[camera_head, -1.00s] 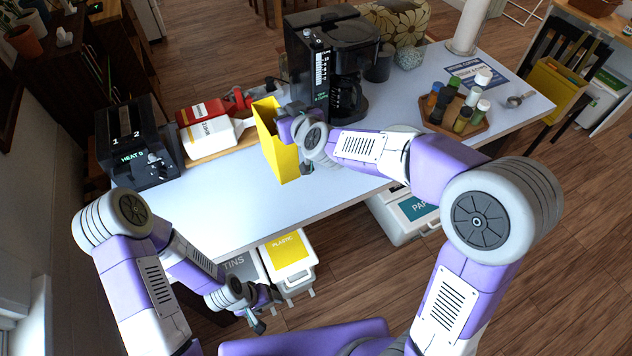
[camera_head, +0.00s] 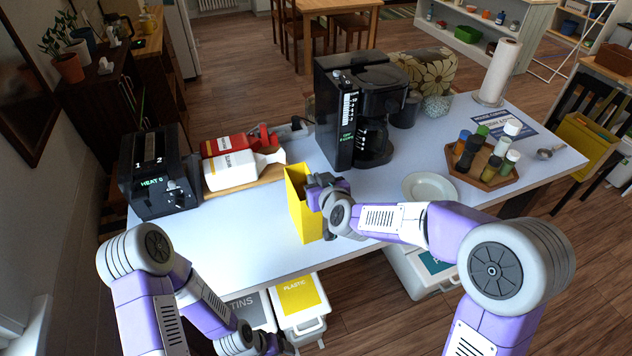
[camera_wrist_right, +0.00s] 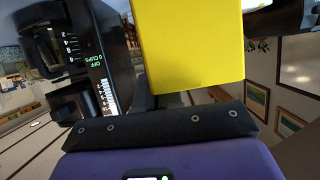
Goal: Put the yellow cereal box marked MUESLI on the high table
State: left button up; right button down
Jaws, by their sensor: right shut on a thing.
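The yellow box (camera_head: 301,208) is upright near the front edge of the white-topped table (camera_head: 240,235). No MUESLI lettering shows on its visible faces. My right gripper (camera_head: 318,190) is shut on the box from its right side. In the right wrist view a plain yellow face of the box (camera_wrist_right: 195,45) fills the top middle, just past the dark gripper edge. I cannot tell whether the box's bottom touches the tabletop. My left gripper (camera_head: 270,345) is low at the bottom edge of the head view, partly cut off, in front of the table.
A black coffee maker (camera_head: 350,105) stands behind the box. A toaster (camera_head: 155,170) and red and white bottles (camera_head: 230,165) are to the left. A plate (camera_head: 430,187) and a spice tray (camera_head: 500,181) are to the right. Bins (camera_head: 300,297) stand below the front edge.

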jog(key=shift+f, duration=0.1)
jog(key=c, duration=1.7)
grip_release()
jog(key=o, duration=0.4)
